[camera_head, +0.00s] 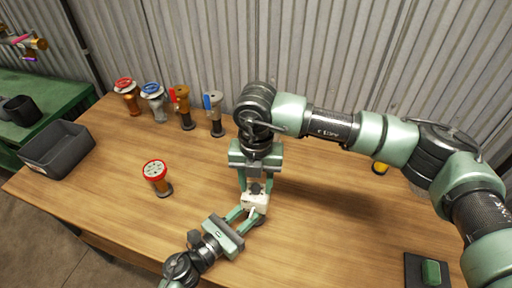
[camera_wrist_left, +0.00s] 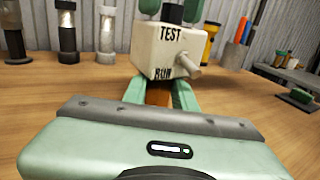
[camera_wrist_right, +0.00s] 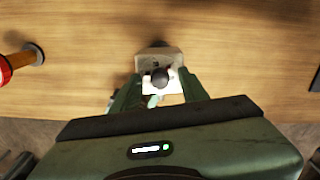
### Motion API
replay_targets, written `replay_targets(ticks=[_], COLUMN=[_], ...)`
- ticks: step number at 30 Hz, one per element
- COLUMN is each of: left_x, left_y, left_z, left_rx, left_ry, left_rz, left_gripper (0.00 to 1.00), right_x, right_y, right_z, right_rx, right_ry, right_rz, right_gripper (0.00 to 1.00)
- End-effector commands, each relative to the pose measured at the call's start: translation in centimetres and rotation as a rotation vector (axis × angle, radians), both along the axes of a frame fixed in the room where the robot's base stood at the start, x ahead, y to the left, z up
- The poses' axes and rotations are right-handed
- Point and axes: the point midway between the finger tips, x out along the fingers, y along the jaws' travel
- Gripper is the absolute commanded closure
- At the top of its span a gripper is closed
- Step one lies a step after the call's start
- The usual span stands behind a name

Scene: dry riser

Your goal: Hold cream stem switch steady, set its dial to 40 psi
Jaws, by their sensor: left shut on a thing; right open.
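The cream stem switch (camera_head: 256,203) stands upright on the wooden table, a cream box marked TEST and RUN (camera_wrist_left: 168,55) on a brown stem (camera_wrist_left: 158,94). A black dial knob (camera_wrist_right: 160,77) is on its top, and a pale lever sticks out of its side. My left gripper (camera_wrist_left: 158,98) is shut on the stem, low under the box. My right gripper (camera_head: 256,186) comes down from above, open, its fingers on either side of the knob (camera_wrist_left: 172,14). I cannot tell whether they touch it. The dial's scale cannot be read.
A red-topped fitting (camera_head: 155,172) stands left of the switch. Several valves with red or blue handles (camera_head: 152,91) line the back left. A dark grey bin (camera_head: 58,150) is at the left edge. A green block on a dark pad (camera_head: 431,272) lies front right. The corrugated wall closes the back.

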Motion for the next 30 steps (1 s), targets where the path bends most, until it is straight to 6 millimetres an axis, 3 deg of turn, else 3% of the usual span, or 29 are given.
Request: replay_targets(ticks=[29, 30], left_x=[0.01, 0.01], left_y=[0.06, 0.06], left_z=[-0.09, -0.06], left_rx=[0.002, 0.002], left_ry=[0.001, 0.001], left_rz=[0.001, 0.001], left_gripper=[1.00, 1.00], right_x=[0.03, 0.12], right_y=[-0.03, 0.02], right_z=[0.01, 0.79], right_rx=[0.000, -0.002], right_ry=[0.000, -0.004], right_rz=[1.264, 1.280], right_gripper=[0.56, 0.56])
